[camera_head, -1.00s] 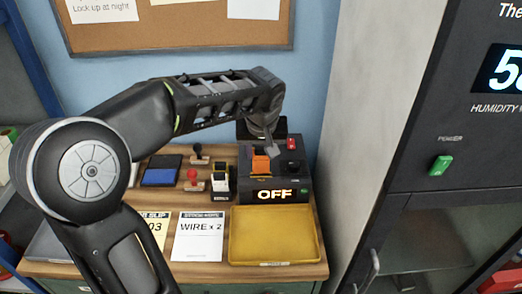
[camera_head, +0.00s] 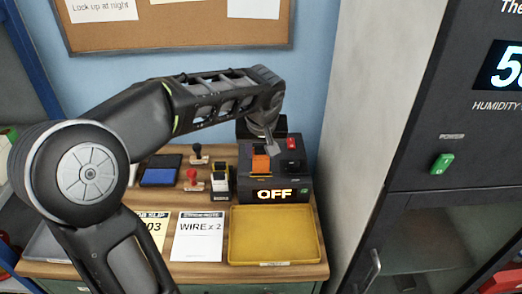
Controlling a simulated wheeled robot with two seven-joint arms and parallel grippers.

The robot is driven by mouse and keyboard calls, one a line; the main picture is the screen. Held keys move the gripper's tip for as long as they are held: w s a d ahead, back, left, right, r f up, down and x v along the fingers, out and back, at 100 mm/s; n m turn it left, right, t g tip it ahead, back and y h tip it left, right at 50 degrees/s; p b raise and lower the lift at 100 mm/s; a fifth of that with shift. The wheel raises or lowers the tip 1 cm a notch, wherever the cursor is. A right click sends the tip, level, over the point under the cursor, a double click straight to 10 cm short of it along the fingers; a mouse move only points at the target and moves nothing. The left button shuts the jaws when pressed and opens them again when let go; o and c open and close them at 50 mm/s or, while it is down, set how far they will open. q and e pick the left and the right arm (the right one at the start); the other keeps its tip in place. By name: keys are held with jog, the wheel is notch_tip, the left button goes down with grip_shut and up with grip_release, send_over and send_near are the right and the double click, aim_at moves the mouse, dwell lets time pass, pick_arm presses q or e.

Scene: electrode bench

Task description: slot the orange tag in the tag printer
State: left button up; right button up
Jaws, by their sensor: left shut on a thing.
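The tag printer (camera_head: 283,185) is a dark box at the back right of the wooden bench, with a lit display reading OFF. The orange tag (camera_head: 261,163) stands upright at the top of the printer, on its left part. My left gripper (camera_head: 268,149) reaches down over the printer from above and is shut on the orange tag. My own gripper partly hides the tag's upper end, and I cannot tell how deep the tag sits in a slot. My right gripper is not in view.
A red switch (camera_head: 291,143) is on the printer's right side. A yellow tray (camera_head: 274,236) lies in front of the printer. Stamps, including a red one (camera_head: 192,178), and a blue ink pad (camera_head: 160,176) lie to the left. A tall grey cabinet (camera_head: 375,130) stands close on the right.

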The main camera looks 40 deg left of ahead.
aim_at(261, 159)
pick_arm(q)
jog(key=shift+f+b, duration=1.8)
dwell(0.7)
jog(key=o, duration=1.2)
jog(key=shift+r, duration=0.3)
jog(key=v, duration=0.7)
jog(key=shift+s+d+b, duration=0.15)
jog(key=shift+b, duration=0.2)
